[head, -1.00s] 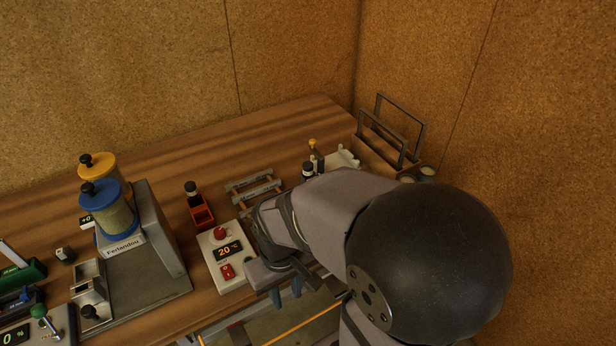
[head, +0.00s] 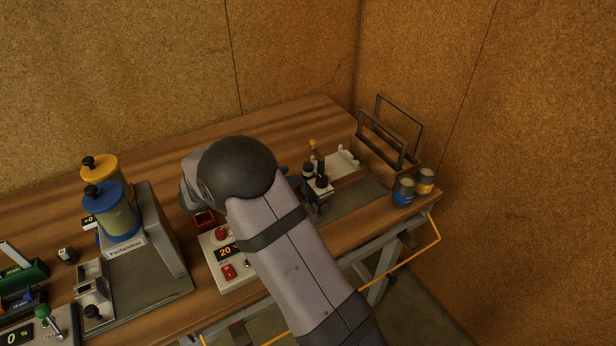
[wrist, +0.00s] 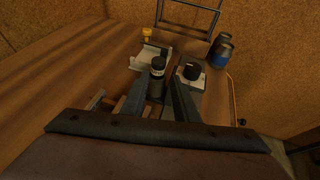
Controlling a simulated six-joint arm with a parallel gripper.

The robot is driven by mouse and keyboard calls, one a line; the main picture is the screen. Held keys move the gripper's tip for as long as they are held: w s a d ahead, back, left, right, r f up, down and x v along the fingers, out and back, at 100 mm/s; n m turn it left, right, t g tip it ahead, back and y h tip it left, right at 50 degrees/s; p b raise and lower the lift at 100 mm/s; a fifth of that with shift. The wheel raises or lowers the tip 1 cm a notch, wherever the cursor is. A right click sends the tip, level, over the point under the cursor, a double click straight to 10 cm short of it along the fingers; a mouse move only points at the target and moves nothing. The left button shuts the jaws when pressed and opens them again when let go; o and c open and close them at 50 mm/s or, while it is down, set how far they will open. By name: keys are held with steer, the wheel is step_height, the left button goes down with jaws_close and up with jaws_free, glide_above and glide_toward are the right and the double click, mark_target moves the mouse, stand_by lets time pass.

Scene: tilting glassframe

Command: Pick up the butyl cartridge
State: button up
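A dark cartridge with a black cap and pale band (wrist: 157,75), which looks like the butyl cartridge, stands upright in the wrist view. It also shows in the head view (head: 308,171); no readable label confirms it. My gripper (wrist: 164,84) has its two fingers apart, with the cartridge in the gap between them, closer to the left finger. I see no clear grip on it, and whether a finger touches it I cannot tell. In the head view my arm hides most of the gripper.
A black knob on a metal block (head: 321,182) stands close to the right. A yellow-topped piece (head: 312,145) and a white tray (head: 343,160) are behind. A wire rack (head: 395,130) and two cans (head: 403,191) stand farther right. A temperature unit (head: 228,271) lies under my arm.

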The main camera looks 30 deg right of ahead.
mark_target(305, 167)
steer(key=shift+w+d+f+p, duration=0.15)
steer(key=shift+w+d+p, duration=0.1)
steer(key=shift+d, duration=0.25)
steer(key=shift+w+d+f+p, duration=0.15)
steer(key=shift+w+d+p, duration=0.1)
steer(key=shift+d, duration=0.25)
steer(key=p+x, duration=0.1)
steer(key=x, duration=0.1)
steer(key=r+p+x, duration=0.1)
steer(key=x, duration=0.1)
steer(key=shift+d+f, duration=0.1)
steer(key=shift+d, duration=0.2)
steer(key=shift+w+d+f, duration=0.15)
steer(key=shift+d+f, duration=0.15)
steer(key=shift+d, duration=0.05)
jaws_close()
